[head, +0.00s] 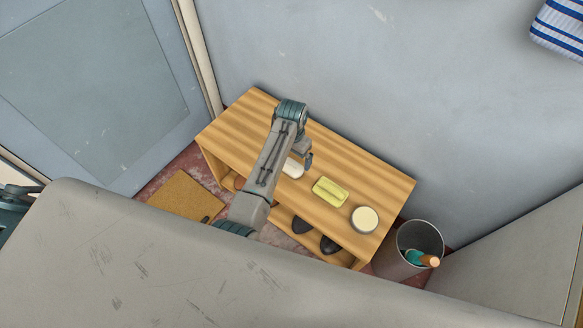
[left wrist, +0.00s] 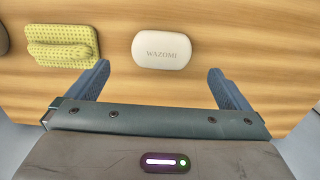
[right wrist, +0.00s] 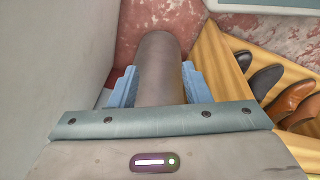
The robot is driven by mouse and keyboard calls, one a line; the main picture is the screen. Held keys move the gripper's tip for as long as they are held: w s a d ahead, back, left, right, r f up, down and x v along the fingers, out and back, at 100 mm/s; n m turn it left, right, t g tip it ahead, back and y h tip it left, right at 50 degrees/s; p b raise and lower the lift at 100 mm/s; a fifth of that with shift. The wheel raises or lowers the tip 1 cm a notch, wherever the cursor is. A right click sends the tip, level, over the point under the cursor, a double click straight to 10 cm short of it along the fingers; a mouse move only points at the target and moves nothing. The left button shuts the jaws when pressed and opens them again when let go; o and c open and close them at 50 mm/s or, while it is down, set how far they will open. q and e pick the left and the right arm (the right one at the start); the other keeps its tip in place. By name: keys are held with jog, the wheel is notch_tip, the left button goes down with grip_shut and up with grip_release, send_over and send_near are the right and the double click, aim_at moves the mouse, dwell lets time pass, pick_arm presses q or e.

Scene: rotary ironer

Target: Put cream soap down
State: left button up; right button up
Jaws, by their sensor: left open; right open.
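The cream soap (head: 292,168) is a pale rounded bar lying on the slatted wooden bench (head: 345,163), partly hidden by my left arm in the head view. In the left wrist view the soap (left wrist: 167,45) lies flat, its lettering showing, just beyond and between the open fingertips. My left gripper (head: 306,160) is open above the bench, with nothing between its fingers. My right gripper (right wrist: 160,75) is open low beside the bench and does not show in the head view. A grey-brown cylindrical shape (right wrist: 160,80) appears behind its fingers; I cannot tell whether it is the bin.
A yellow-green sponge-like block (head: 330,191) and a round pale-topped tin (head: 365,219) share the bench top. Shoes (head: 330,244) stand on its lower shelf. A grey bin (head: 407,255) holding a brush stands at the right end. A brown mat (head: 186,195) lies left.

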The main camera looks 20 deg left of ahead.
aim_at(291, 166)
pick_arm(q)
notch_tip(291, 166, down, 6)
jog(key=shift+w+a+f+b, duration=0.1)
jog(key=shift+f+b, duration=0.05)
jog(key=shift+b, duration=0.25)
jog(key=shift+f, duration=0.5)
jog(key=c, duration=1.1)
pick_arm(e)
jog(key=r, duration=0.1)
jog(key=w+r, duration=0.1)
jog(key=r, duration=0.1)
jog(key=shift+w+a, duration=0.1)
pick_arm(q)
jog(key=shift+r, duration=0.15)
